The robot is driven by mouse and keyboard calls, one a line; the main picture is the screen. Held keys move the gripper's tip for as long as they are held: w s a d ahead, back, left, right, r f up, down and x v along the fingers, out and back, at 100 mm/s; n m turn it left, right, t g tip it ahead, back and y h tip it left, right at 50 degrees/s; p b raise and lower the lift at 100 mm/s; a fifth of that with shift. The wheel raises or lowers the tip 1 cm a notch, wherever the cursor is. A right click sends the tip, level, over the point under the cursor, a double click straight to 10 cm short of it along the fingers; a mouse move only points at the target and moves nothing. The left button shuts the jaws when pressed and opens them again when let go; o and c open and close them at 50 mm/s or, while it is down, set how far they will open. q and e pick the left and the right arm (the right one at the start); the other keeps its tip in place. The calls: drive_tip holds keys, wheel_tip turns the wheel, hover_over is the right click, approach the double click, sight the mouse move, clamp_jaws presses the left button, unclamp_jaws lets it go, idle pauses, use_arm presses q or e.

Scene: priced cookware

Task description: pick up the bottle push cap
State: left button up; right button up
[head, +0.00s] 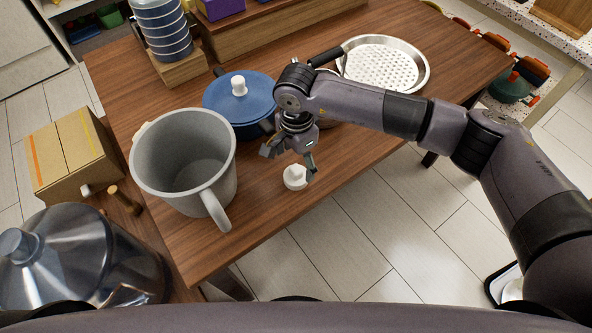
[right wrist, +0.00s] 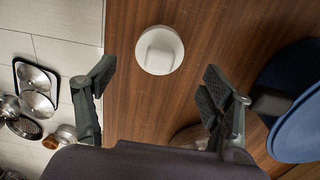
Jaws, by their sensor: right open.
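The bottle push cap is a small white round cap (head: 295,177) with a raised middle, lying on the wooden table near its front edge. In the right wrist view the cap (right wrist: 159,50) lies on the bare wood, ahead of and between the fingers. My right gripper (head: 289,162) is open and empty, above and beside the cap; its two fingers (right wrist: 155,82) are spread wide in the wrist view. I see no contact with the cap. My left gripper is not in view.
A grey pot (head: 184,160) stands left of the cap, its handle pointing toward the front edge. A blue lidded pot (head: 240,98) stands behind my gripper. A perforated steel pan (head: 383,65) lies farther right.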

sight(298, 168)
wheel_tip(298, 168, down, 5)
drive_tip(key=shift+d+r+p, duration=0.1)
drive_tip(key=shift+r+p, duration=0.05)
drive_tip(key=shift+p, duration=0.75)
drive_tip(key=shift+f, duration=0.5)
drive_tip(key=c, duration=1)
